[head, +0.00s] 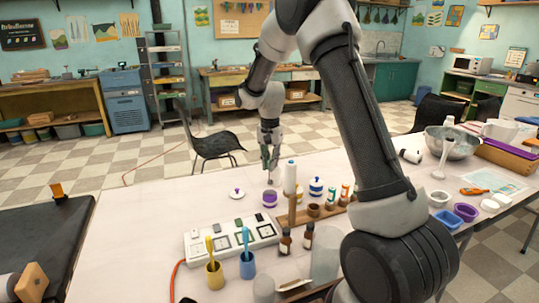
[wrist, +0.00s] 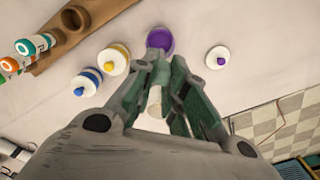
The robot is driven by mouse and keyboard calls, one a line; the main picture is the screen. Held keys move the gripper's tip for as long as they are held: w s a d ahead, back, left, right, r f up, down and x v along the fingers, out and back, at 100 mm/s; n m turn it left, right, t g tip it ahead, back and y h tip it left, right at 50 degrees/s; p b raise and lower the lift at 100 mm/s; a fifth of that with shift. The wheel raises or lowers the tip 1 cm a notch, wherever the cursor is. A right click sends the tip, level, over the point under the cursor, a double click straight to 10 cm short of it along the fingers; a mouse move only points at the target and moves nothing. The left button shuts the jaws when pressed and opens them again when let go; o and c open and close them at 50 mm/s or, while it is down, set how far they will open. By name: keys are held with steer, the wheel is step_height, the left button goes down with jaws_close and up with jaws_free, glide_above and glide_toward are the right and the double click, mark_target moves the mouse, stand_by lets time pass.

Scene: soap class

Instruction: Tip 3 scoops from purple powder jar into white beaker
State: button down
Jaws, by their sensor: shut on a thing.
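The purple powder jar (head: 269,200) stands open on the pale table, below my gripper (head: 270,160). In the wrist view the jar's round purple opening (wrist: 160,38) lies just beyond the fingertips (wrist: 157,62). Its white lid with a purple knob (wrist: 217,57) lies apart on the table, also seen in the head view (head: 236,194). My gripper is shut on a slim pale thing (wrist: 154,102), seemingly a scoop handle; its lower end is hard to make out. A pale beaker-like vessel (head: 325,254) stands beside my arm; I cannot tell whether it is the white beaker.
Jars with yellow (wrist: 116,56) and blue (wrist: 87,82) bands stand near the purple jar. A tall white bottle (head: 290,177), brown bottles (head: 285,241), a power strip (head: 231,239) and yellow (head: 214,273) and blue (head: 247,265) cups crowd the middle.

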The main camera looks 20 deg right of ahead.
mark_target(270, 182)
steer(key=shift+f, duration=4.25)
steer(key=shift+r, duration=4.6)
